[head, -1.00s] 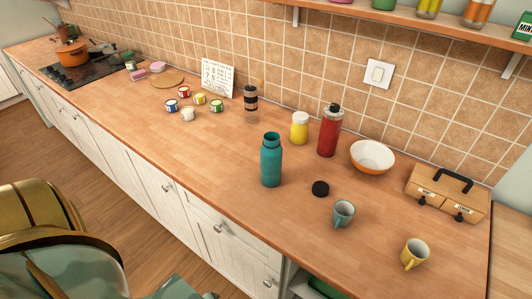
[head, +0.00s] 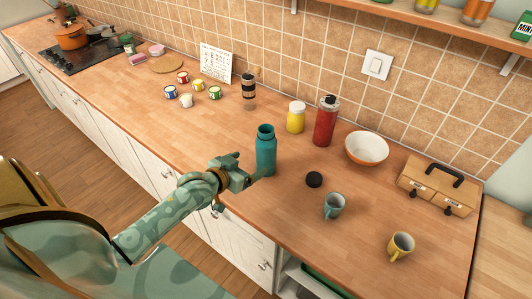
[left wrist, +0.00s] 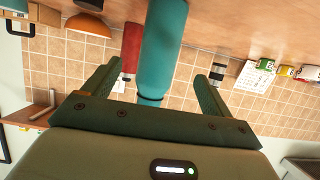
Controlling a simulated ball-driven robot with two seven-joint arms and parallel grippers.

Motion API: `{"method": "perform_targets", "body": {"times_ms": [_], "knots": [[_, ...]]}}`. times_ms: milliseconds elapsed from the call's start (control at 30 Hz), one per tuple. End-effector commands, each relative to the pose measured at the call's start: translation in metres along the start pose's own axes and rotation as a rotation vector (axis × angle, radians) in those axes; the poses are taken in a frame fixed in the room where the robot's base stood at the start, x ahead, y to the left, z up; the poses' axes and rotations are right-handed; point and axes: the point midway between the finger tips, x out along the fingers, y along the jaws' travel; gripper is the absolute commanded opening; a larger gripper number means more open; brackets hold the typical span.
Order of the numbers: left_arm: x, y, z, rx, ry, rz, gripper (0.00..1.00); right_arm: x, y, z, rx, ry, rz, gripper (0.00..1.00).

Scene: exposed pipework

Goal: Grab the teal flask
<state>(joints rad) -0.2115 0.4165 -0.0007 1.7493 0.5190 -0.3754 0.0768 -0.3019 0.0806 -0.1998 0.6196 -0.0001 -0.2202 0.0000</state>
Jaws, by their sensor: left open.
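The teal flask (head: 265,152) stands upright and uncapped on the wooden counter in the head view. My left gripper (head: 250,170) is at its left side, close to its lower half. In the left wrist view the teal flask (left wrist: 160,55) appears upside down, between the two spread fingers of my left gripper (left wrist: 155,88). There is a gap on both sides of it, so the jaws are open and not closed on it. A black cap (head: 314,180) lies on the counter to the right of the flask. My right gripper is not in view.
A teal mug (head: 333,206) and a yellow mug (head: 400,245) stand at the front right. A red bottle (head: 325,122), a yellow jar (head: 296,117) and a white-and-orange bowl (head: 367,148) stand behind.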

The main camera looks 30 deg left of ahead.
Motion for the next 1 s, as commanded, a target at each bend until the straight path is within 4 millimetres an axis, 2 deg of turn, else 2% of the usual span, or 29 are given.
{"method": "perform_targets", "body": {"times_ms": [33,133,367,600,733,933,967,1000], "knots": [[0.014,-0.001,0.002,-0.001,0.002,-0.001,0.85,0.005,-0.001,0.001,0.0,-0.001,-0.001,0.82],[0.033,0.0,0.001,0.001,0.001,-0.001,0.85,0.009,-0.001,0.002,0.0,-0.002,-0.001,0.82],[0.054,0.0,0.0,0.001,-0.001,0.0,0.85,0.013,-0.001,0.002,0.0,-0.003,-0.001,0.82],[0.092,0.001,-0.005,0.002,-0.001,-0.001,0.85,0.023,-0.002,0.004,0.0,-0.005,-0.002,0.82],[0.102,0.001,-0.005,0.001,-0.002,-0.001,0.85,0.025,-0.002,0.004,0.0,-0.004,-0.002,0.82],[0.102,0.001,-0.007,0.002,-0.002,-0.001,0.85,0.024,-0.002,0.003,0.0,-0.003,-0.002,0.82],[0.102,0.001,-0.007,0.002,-0.002,-0.001,0.79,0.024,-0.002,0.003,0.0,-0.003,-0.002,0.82],[0.102,0.001,-0.007,0.002,-0.002,-0.001,0.68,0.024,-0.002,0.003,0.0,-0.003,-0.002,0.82]]}}
